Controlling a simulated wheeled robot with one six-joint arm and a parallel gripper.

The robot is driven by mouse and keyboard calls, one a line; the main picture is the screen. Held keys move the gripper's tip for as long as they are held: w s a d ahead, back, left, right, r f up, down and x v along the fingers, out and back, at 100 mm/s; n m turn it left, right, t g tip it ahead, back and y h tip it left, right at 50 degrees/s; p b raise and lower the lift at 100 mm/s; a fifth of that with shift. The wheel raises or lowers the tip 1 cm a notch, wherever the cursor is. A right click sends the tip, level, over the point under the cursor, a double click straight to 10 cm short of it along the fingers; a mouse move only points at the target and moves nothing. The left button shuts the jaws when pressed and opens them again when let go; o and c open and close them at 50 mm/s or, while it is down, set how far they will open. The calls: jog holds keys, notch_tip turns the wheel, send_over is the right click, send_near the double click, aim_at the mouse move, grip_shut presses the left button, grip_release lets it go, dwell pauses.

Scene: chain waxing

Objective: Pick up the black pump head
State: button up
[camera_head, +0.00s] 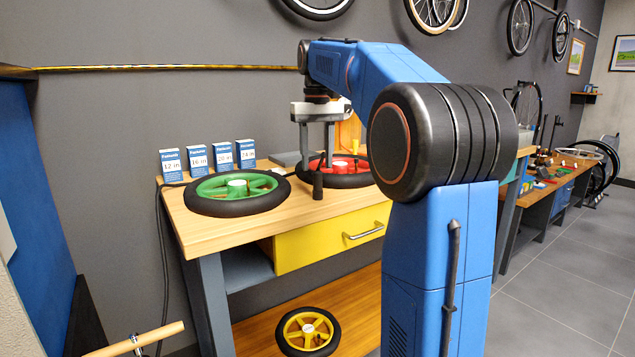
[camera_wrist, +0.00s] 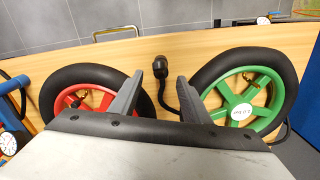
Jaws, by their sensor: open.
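The black pump head (camera_head: 318,185) stands on the wooden bench between the green-rimmed wheel and the red-rimmed wheel. In the wrist view the pump head (camera_wrist: 163,57) shows as a short dark cylinder just beyond my fingertips, with a black hose trailing back from it. My gripper (camera_head: 317,166) points down over the bench, at or just above the pump head. In the wrist view my gripper (camera_wrist: 171,77) is open, with nothing between its grey fingers. I cannot tell whether a finger touches the pump head or hose.
The green-rimmed wheel (camera_head: 238,187) lies left of the pump head, and the red-rimmed wheel (camera_head: 346,170) lies close on its right. Several blue boxes (camera_head: 197,160) stand at the bench's back. A yellow drawer (camera_head: 310,246) is below. The bench top's front strip (camera_head: 290,215) is clear.

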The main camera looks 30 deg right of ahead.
aim_at(317, 170)
jog(key=shift+s+a+f, duration=0.1)
jog(key=shift+f, duration=1.25)
jog(key=shift+s+f, duration=0.1)
jog(key=shift+f, duration=1.2)
grip_shut()
